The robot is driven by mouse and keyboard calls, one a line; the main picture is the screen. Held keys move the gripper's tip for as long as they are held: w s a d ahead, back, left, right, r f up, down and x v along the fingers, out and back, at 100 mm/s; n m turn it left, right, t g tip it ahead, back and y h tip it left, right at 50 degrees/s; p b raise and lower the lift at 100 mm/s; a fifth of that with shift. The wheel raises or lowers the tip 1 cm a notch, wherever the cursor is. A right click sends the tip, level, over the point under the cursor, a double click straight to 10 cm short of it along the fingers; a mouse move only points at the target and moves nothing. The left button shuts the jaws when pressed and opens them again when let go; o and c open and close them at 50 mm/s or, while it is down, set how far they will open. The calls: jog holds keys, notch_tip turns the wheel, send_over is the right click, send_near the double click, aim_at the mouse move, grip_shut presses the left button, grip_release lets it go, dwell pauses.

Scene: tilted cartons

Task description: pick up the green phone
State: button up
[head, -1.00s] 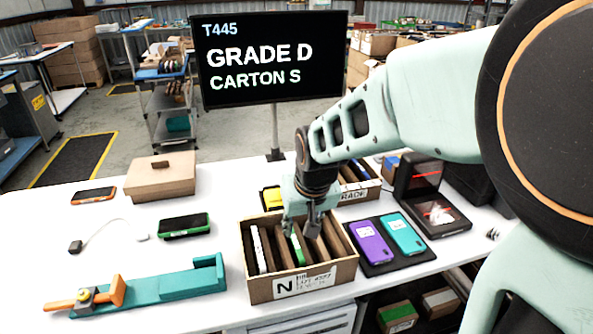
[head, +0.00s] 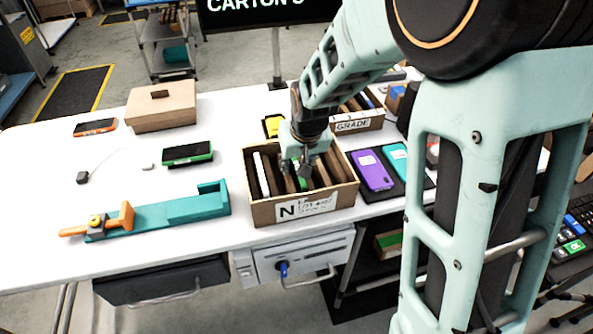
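A green phone (head: 302,182) stands on edge in a slot of the open cardboard carton marked N (head: 335,207). Only its upper part shows. My gripper (head: 297,176) points down into this carton, with its two fingers spread on either side of the green phone's top. A gap seems to show between fingers and phone; contact is not clear. Another phone, dark-faced with a green edge (head: 187,153), lies flat on the white table (head: 120,180) left of the carton.
A white phone (head: 261,175) stands in the carton's left slot, beside brown dividers. Purple (head: 372,170) and teal (head: 397,160) phones lie on a dark mat at right. A second carton (head: 356,122) stands behind. A teal fixture (head: 185,208) lies at left.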

grip_shut()
jog(key=shift+r, duration=0.15)
